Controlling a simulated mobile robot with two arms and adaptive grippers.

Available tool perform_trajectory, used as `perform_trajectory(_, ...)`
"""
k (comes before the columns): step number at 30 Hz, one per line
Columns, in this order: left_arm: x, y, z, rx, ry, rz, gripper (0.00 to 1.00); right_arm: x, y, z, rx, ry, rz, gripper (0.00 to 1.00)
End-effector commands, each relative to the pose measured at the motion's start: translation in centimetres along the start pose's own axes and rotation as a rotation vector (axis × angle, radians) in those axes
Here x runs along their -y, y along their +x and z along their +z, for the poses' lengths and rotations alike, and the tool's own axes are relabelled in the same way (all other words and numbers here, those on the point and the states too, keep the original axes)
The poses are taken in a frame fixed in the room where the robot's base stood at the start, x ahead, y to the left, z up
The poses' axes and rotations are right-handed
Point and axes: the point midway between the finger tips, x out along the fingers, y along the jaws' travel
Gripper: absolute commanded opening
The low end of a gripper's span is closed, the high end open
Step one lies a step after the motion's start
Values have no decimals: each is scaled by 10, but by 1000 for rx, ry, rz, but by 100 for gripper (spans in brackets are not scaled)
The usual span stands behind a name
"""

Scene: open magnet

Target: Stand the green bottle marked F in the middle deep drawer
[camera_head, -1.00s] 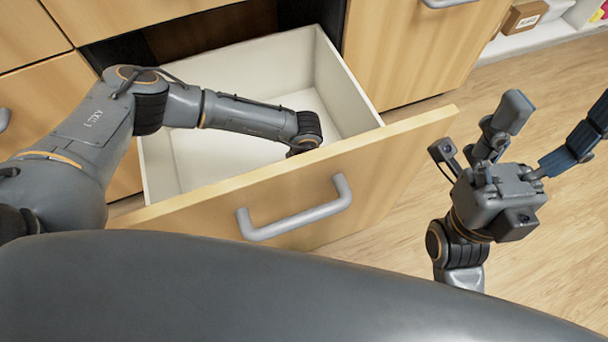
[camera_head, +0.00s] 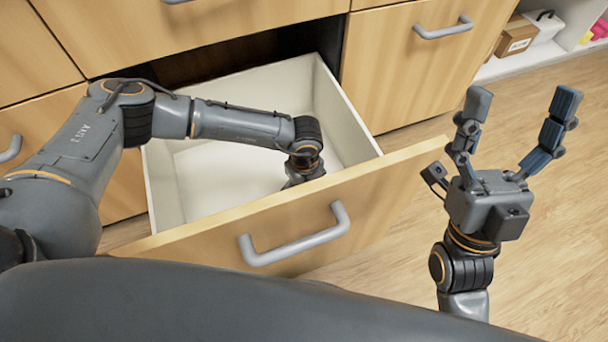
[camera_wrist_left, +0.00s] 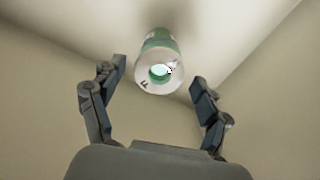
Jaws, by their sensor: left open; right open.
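The open drawer (camera_head: 385,190) is pulled out, with pale inner walls and a wood front. My left arm reaches down into it. In the head view the left gripper is mostly hidden behind the drawer front and the bottle does not show. In the left wrist view the green bottle (camera_wrist_left: 160,72) has its pale ringed end, marked F, facing the camera. My left gripper (camera_wrist_left: 158,76) is open, its fingers apart on either side of the bottle with gaps showing. I cannot tell for sure that the bottle stands upright. My right gripper (camera_head: 522,100) is open and empty, right of the drawer.
A grey bar handle (camera_head: 295,240) is on the drawer front. Closed wood cabinet fronts (camera_head: 410,70) stand behind and beside it. A low white shelf at the back right holds a cardboard box (camera_head: 517,37). The wooden floor (camera_head: 560,240) at right is clear.

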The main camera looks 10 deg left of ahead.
Motion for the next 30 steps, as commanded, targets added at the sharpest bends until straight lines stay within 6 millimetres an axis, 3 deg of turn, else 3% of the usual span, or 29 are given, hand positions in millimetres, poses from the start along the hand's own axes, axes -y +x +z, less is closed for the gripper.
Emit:
perform_trajectory(6,0,-28,0,0,0,0,76,-4,0,42,235,-13,6,79)
perform_trajectory(12,0,-44,0,0,-1,1,76,-8,-7,67,379,-21,11,79)
perform_trajectory(30,0,-49,0,0,0,1,76,-9,-12,77,435,-23,13,79)
